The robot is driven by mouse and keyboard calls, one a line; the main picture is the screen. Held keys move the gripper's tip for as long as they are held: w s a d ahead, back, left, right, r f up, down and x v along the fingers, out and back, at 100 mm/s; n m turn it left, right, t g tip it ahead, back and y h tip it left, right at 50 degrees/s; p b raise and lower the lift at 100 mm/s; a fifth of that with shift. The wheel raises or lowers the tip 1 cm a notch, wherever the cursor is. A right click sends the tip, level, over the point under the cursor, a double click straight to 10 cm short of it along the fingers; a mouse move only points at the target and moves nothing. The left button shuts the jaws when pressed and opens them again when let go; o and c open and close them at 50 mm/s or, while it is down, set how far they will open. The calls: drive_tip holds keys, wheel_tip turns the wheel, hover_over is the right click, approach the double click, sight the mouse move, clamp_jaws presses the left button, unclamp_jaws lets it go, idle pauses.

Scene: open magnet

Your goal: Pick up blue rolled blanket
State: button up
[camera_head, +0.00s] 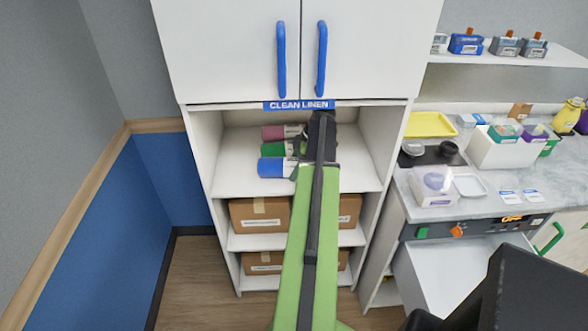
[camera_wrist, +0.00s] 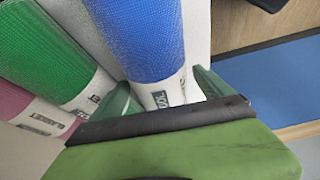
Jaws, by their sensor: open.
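The blue rolled blanket (camera_head: 272,168) lies on the upper open shelf of the linen cabinet, nearest the shelf's front of three rolls. In the wrist view the blue roll (camera_wrist: 138,38), with a white labelled end, lies between the two green fingers of my gripper (camera_wrist: 164,92). The fingers are spread, one on each side of its white end. I cannot tell whether either finger touches it. In the head view my arm reaches into the shelf and hides the rolls' right ends and most of my gripper.
A green roll (camera_head: 272,149) and a maroon roll (camera_head: 274,132) lie close behind the blue one; the green one is near my finger. The cabinet's shelf (camera_head: 235,186) is bare toward the left front. Cardboard boxes (camera_head: 258,215) sit on lower shelves. A cluttered counter (camera_head: 447,212) stands at right.

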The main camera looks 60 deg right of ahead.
drive_tip(key=shift+b+x, duration=0.35)
drive_tip(key=shift+x, duration=0.75)
drive_tip(key=shift+s, duration=0.15)
drive_tip(key=shift+d, duration=0.1)
clamp_jaws()
